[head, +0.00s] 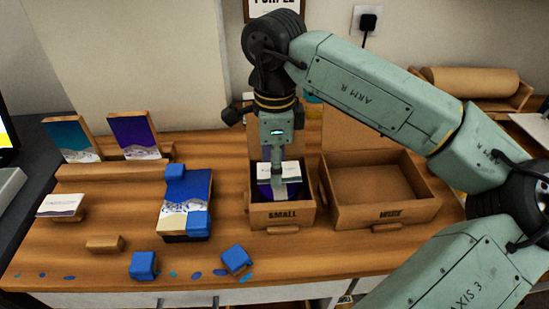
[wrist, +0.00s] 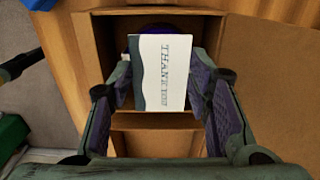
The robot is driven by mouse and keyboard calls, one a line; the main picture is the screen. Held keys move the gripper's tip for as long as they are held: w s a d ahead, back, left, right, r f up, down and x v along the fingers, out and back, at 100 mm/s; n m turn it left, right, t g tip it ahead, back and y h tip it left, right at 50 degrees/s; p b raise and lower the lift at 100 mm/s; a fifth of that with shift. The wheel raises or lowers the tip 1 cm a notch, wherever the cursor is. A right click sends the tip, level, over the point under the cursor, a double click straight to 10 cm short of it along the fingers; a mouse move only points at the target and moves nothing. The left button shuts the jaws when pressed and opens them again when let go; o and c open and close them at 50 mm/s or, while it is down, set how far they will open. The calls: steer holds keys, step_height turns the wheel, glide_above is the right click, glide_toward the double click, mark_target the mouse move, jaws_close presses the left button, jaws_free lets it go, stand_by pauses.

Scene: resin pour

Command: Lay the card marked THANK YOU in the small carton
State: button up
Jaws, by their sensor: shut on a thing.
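The THANK YOU card (wrist: 170,72) is white with a grey wavy band along one side. In the wrist view it lies between the two fingers of my gripper (wrist: 168,92), which is shut on it. In the head view the card (head: 289,170) is at the small carton (head: 283,216), within the outline of its opening. My gripper (head: 278,178) points straight down there. The small carton is open brown cardboard marked SMALL, and its lid stands up behind. Something dark purple (head: 284,190) shows in the carton under the card. I cannot tell whether the card touches it.
A larger open carton (head: 385,216) stands close on the right. A blue and white panel (head: 186,203) with blue blocks lies to the left. Two blue blocks (head: 143,265) (head: 236,259) sit at the front. A white card (head: 60,205) rests on a wooden holder at far left.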

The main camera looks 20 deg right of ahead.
steer(key=shift+f+b, duration=0.45)
steer(key=shift+f, duration=0.4)
steer(key=o, duration=0.8)
steer(key=shift+c, duration=0.2)
steer(key=shift+r, duration=0.1)
steer(key=shift+r+p, duration=2.45)
steer(key=shift+r, duration=1.5)
